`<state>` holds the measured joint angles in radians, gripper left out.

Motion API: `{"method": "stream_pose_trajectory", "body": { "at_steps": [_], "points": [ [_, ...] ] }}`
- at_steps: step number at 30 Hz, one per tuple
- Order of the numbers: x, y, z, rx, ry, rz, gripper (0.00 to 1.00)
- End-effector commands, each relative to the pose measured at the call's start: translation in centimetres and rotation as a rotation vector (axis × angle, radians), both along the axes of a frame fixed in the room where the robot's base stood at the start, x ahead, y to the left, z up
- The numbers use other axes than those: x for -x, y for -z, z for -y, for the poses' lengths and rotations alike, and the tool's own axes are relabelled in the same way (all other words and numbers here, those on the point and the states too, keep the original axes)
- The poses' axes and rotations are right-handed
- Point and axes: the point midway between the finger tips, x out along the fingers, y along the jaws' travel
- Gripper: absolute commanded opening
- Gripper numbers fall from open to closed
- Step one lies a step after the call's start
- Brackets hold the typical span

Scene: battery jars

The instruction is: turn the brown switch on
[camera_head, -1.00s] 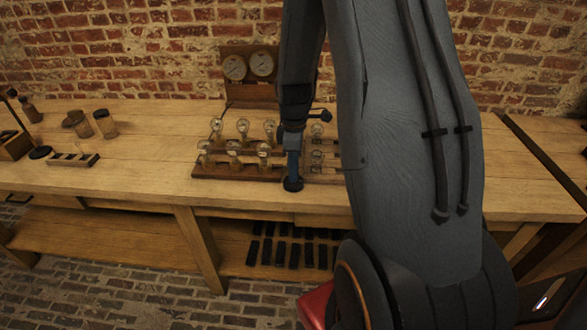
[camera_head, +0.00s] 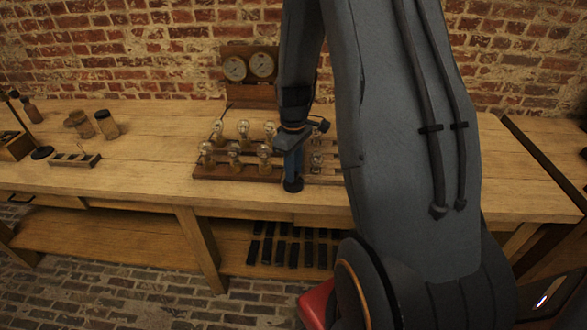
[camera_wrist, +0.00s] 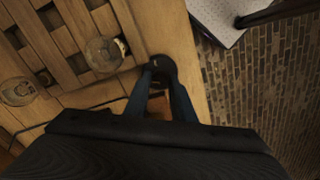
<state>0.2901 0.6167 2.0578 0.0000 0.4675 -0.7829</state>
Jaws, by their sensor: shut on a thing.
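My gripper (camera_head: 292,184) points down at the front edge of the workbench, at the right front of the jar board. In the wrist view its two blue-grey fingers (camera_wrist: 160,82) are closed about a dark round knob (camera_wrist: 163,65). I take this knob as the handle of the brown switch; its colour looks very dark brown or black. A small brown wooden piece (camera_wrist: 156,105) shows between the fingers below it. In the head view my gripper and arm hide most of the switch, so its lever position cannot be told.
Glass jars (camera_head: 243,130) stand in rows on a wooden board (camera_head: 236,174) left of my gripper. A panel with two dials (camera_head: 248,67) stands behind. A small block with pegs (camera_head: 75,160) and brown jars (camera_head: 106,125) are further left. The bench front edge (camera_head: 130,198) is clear.

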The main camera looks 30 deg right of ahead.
Motion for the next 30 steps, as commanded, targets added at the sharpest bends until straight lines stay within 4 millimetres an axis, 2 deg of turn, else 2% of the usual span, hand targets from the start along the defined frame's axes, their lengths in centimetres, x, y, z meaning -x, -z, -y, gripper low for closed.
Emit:
{"method": "stream_pose_trajectory", "body": {
  "at_steps": [21,30],
  "points": [
    [-0.1,-0.16,0.02,0.0,0.679,0.002,0.0],
    [-0.14,-0.17,0.04,0.0,0.918,0.003,0.0]
  ]
}}
